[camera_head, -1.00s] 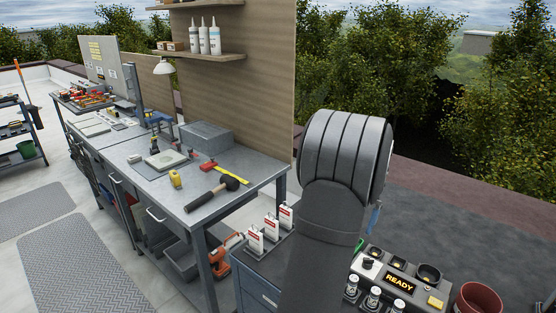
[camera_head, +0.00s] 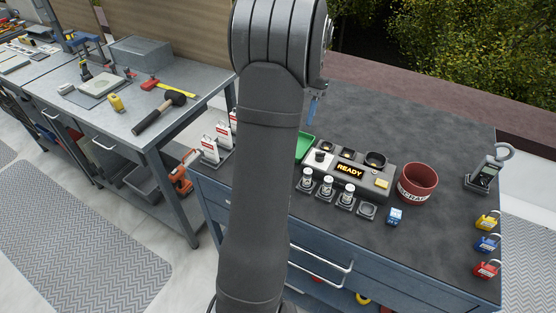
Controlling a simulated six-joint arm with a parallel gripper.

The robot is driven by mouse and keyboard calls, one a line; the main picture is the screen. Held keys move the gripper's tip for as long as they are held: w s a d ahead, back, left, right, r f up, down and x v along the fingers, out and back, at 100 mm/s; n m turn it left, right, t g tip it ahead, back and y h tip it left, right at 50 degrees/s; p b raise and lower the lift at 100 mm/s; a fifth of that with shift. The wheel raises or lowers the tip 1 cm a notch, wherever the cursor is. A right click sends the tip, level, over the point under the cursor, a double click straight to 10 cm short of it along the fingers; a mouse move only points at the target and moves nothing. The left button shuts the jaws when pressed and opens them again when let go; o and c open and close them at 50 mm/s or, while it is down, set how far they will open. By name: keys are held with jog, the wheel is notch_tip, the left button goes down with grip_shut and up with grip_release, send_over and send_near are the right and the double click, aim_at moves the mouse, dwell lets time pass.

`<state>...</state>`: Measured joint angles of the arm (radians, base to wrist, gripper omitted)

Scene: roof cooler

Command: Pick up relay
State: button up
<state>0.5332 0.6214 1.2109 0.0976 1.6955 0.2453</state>
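A small blue block with a pale face (camera_head: 395,216), possibly the relay, sits on the dark bench top in front of the red scrap bin. It is too small to identify for certain. My own arm stands large in the middle of the view. My gripper is mostly hidden behind the arm; only a slim grey and blue part (camera_head: 313,106) shows at its right side, well behind and above the bench items. Whether it is open or holds something does not show.
A tester reading READY (camera_head: 349,171) has several round sockets. Small white-topped cylinders (camera_head: 327,187) stand before it beside an empty holder (camera_head: 367,210). The red scrap bin (camera_head: 417,182), a clamp meter (camera_head: 485,174) and padlocks (camera_head: 487,245) are to the right. The back bench is clear.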

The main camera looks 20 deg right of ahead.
jog(key=s+a+r+n+t+h, duration=0.1)
jog(key=s+a+t+h, duration=0.2)
jog(key=s+a, duration=0.25)
jog(key=f, duration=0.7)
jog(key=d+f, duration=0.1)
jog(key=f, duration=0.3)
jog(key=shift+f, duration=0.3)
jog(key=shift+a+f, duration=0.25)
jog(key=shift+f, duration=1.1)
jog(key=shift+a+f, duration=0.25)
jog(key=shift+f, duration=1.05)
jog(key=shift+c, duration=0.4)
jog(key=c, duration=1)
